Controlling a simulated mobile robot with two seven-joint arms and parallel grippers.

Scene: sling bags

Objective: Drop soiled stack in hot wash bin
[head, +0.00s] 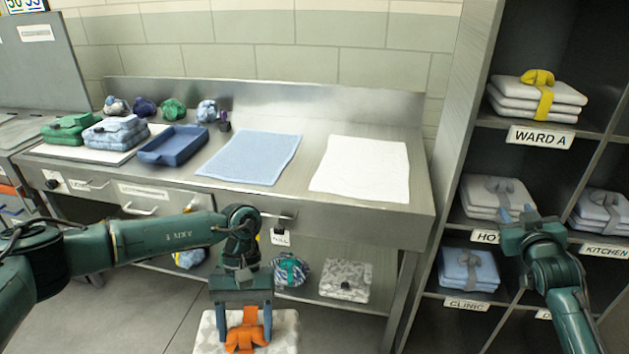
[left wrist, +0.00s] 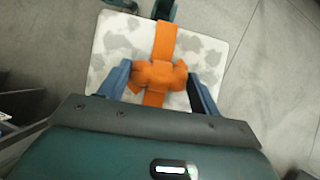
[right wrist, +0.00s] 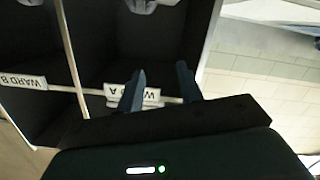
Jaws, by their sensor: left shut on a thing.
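The soiled stack (head: 283,330) is a white pad with grey blotches, tied with an orange strap and bow. It hangs in my left gripper (head: 245,312), low in front of the bench. The left wrist view shows the blotched stack (left wrist: 112,48) with my left gripper (left wrist: 160,82) shut on the orange bow (left wrist: 158,73). Its far edge reaches beyond the bow; its near side is hidden by the gripper. My right gripper (head: 522,218) is open and empty in front of the shelves; it also shows in the right wrist view (right wrist: 160,82). I cannot identify a hot wash bin.
A steel bench (head: 300,207) holds a blue mat (head: 250,158), a white mat (head: 362,168), a blue tray (head: 173,146) and folded stacks. A blotched grey stack (head: 346,277) lies on its lower shelf. The labelled cubbies (head: 490,120) stand right. Grey floor (head: 140,305) is open left of the stack.

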